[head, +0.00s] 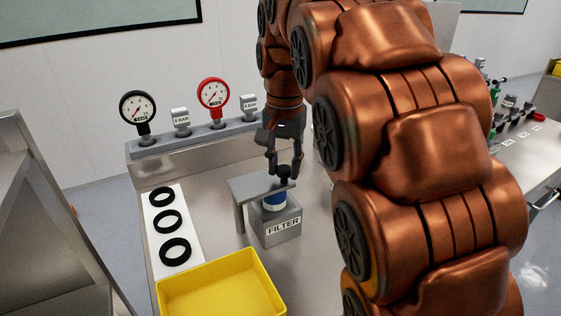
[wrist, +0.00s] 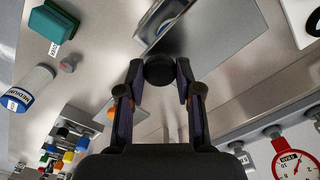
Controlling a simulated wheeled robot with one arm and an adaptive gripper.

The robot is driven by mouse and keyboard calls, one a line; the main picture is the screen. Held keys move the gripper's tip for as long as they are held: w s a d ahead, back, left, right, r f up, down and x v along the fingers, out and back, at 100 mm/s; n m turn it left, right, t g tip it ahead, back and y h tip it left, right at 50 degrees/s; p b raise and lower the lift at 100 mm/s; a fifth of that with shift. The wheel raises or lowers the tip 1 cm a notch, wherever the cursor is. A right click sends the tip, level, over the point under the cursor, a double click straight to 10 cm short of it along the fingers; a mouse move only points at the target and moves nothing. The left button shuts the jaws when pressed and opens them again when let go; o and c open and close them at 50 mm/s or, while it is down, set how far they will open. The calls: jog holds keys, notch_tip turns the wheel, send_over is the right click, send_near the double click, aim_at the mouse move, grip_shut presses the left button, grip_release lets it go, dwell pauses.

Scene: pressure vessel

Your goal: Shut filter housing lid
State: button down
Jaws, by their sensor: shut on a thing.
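The filter housing (head: 278,230) is a grey box labelled FILTER in the middle of the bench. A blue and white cartridge (head: 274,201) stands up out of its top. A flat grey plate (head: 252,187), which looks like the lid, sits above the cartridge, with a leg down at its left. A black knob (head: 284,172) is at the plate's right end. My gripper (head: 284,168) points down with its fingers closed on both sides of the knob. In the wrist view the knob (wrist: 159,70) sits between the fingertips.
Several black rings lie on a white strip (head: 170,225) at the left. A yellow bin (head: 222,285) stands in front. Black and red gauges (head: 213,92) stand on a rail behind. A white bottle (wrist: 33,85) and a green block (wrist: 53,22) show in the wrist view.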

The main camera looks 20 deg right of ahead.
dwell(0.4)
jog(key=c, duration=0.8)
grip_release()
jog(key=shift+s, duration=0.1)
